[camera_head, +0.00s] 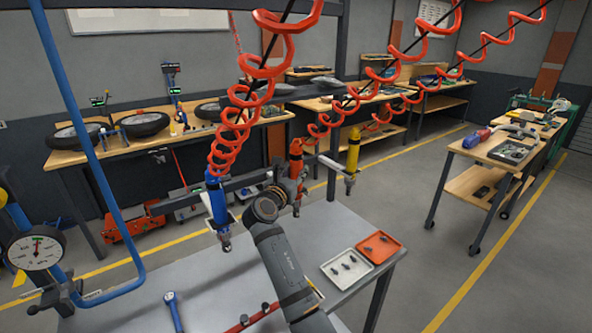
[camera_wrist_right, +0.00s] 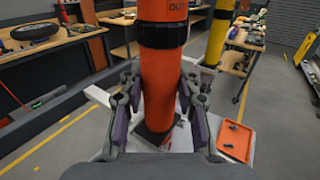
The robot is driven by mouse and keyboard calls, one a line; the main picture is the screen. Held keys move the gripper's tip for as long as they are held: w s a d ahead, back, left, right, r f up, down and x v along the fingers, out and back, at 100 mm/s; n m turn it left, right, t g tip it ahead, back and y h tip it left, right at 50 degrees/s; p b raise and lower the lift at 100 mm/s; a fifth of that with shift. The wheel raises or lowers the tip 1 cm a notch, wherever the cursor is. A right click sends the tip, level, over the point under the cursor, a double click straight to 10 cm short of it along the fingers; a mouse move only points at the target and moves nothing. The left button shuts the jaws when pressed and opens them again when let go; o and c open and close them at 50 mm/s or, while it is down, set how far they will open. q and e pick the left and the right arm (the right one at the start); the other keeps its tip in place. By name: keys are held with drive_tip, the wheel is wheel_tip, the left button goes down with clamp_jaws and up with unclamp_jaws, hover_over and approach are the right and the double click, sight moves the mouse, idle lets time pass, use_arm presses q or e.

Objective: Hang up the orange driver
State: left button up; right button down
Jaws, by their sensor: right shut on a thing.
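The orange driver (camera_head: 296,158) is upright between the blue driver (camera_head: 217,199) on the left and the yellow driver (camera_head: 353,150) on the right. My right gripper (camera_head: 290,186) is shut around its body. In the right wrist view the orange driver (camera_wrist_right: 163,75) stands between the two fingers (camera_wrist_right: 158,112), with a dark band near its top. Its lower end is over a dark, pale-edged plate (camera_wrist_right: 152,134); whether it touches cannot be told. The yellow driver (camera_wrist_right: 218,35) shows behind it. The holder's pale arm (camera_head: 330,163) is partly hidden. My left gripper is not in view.
Red coiled hoses (camera_head: 240,115) hang over the drivers. A grey table (camera_head: 215,280) below carries a white tray (camera_head: 346,268) and an orange tray (camera_head: 379,247) with small parts. A pressure gauge (camera_head: 36,249) and blue pipe (camera_head: 95,170) stand left.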

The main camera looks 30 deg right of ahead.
sight(295, 143)
drive_tip(key=shift+f, duration=0.35)
idle(0.8)
drive_tip(key=c, duration=0.9)
unclamp_jaws()
drive_tip(key=shift+o, duration=0.2)
wheel_tip(295, 143, up, 10)
drive_tip(key=shift+f, duration=0.1)
